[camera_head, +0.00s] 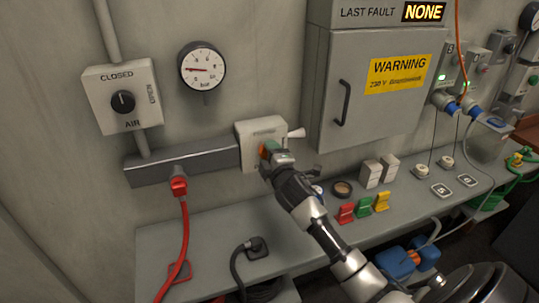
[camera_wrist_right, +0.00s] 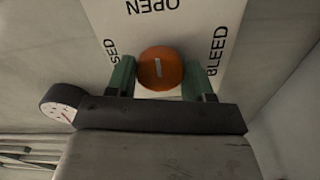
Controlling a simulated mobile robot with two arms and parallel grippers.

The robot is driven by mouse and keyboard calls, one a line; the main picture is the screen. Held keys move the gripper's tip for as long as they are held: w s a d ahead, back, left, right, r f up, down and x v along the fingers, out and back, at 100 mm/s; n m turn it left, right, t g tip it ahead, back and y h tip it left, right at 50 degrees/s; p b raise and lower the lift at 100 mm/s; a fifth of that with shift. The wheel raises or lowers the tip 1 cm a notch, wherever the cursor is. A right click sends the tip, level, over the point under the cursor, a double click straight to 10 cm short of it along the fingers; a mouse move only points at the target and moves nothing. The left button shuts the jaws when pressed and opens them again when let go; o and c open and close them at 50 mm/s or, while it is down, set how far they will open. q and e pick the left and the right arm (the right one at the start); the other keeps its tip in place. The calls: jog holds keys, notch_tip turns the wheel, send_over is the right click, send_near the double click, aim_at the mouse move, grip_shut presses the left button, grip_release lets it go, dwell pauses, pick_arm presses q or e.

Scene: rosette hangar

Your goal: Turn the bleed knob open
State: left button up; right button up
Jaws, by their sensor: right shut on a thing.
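The bleed knob (camera_wrist_right: 160,68) is a round orange knob on a white plate (camera_wrist_right: 112,18) marked OPEN, BLEED and a partly covered word ending in SED. Its pale mark lies nearly upright in the wrist view, in line with OPEN; I cannot tell which end is the pointer. My right gripper (camera_wrist_right: 162,80) is shut on the knob, one green finger on each side. In the head view, my right gripper (camera_head: 268,152) is at the front of the pale bleed box (camera_head: 249,129) and hides most of the knob. My left gripper is not in view.
An AIR selector (camera_head: 123,102) and a pressure gauge (camera_head: 202,67) are on the wall at left. A grey cabinet (camera_head: 350,60) with a warning label is right of the bleed box. A red cable (camera_head: 184,225) hangs left of my arm. Coloured switches (camera_head: 364,205) line the bench.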

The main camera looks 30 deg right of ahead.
dwell(0.3)
jog(key=o, duration=0.9)
jog(key=shift+o, duration=0.2)
jog(key=shift+s, duration=0.1)
jog(key=b+v, duration=0.2)
jog(key=v, duration=0.8)
jog(key=shift+s+b, duration=0.3)
jog(key=shift+b, duration=0.05)
jog(key=shift+a+f, duration=0.1)
jog(key=shift+a, duration=0.05)
